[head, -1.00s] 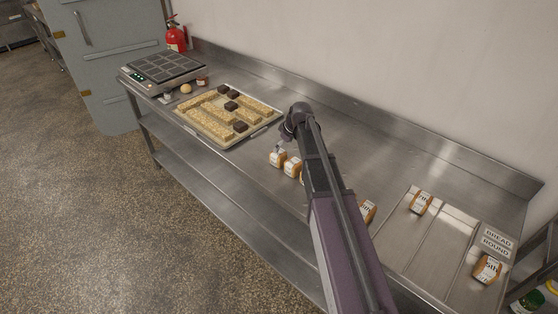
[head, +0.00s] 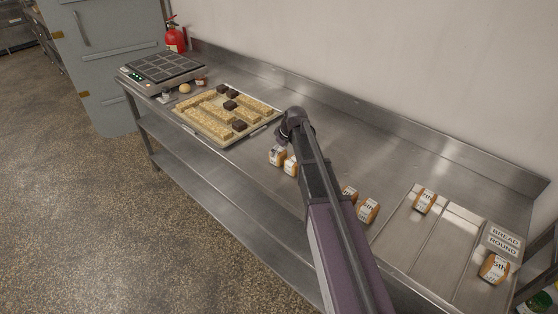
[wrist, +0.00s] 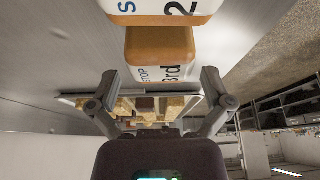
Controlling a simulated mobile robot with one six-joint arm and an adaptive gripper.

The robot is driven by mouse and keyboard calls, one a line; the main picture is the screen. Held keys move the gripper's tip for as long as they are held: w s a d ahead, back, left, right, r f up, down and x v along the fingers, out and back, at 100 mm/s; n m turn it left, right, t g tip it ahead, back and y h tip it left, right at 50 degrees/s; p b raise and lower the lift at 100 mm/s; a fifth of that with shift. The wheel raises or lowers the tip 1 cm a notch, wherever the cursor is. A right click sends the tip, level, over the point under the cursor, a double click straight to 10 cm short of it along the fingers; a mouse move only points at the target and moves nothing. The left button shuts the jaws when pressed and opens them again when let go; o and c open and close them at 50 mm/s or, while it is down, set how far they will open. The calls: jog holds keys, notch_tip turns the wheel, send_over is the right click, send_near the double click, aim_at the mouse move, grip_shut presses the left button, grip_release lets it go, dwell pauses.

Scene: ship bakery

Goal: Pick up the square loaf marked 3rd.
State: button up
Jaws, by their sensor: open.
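The square loaf marked 3rd (wrist: 160,55), orange-brown with a white label, shows in the wrist view just beyond and between my fingertips. My gripper (wrist: 160,78) is open, with one finger on each side and nothing held; I cannot tell whether the fingers touch the loaf. A second loaf marked 2 (wrist: 165,8) is cut off at the top, close to it.
A tray of pale and dark blocks (head: 188,121) lies on the steel counter (head: 345,150), beside a scale-like device (head: 165,68). At right, a divided metal tray (head: 432,240) holds loaves (head: 424,201) (head: 494,268) and a sign reading BREAD ROUND (head: 504,240). The counter behind my arm is clear.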

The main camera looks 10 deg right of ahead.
jog(key=shift+w+a+f+b, duration=0.2)
jog(key=shift+f+b, duration=0.15)
jog(key=shift+f, duration=0.25)
jog(key=c, duration=1)
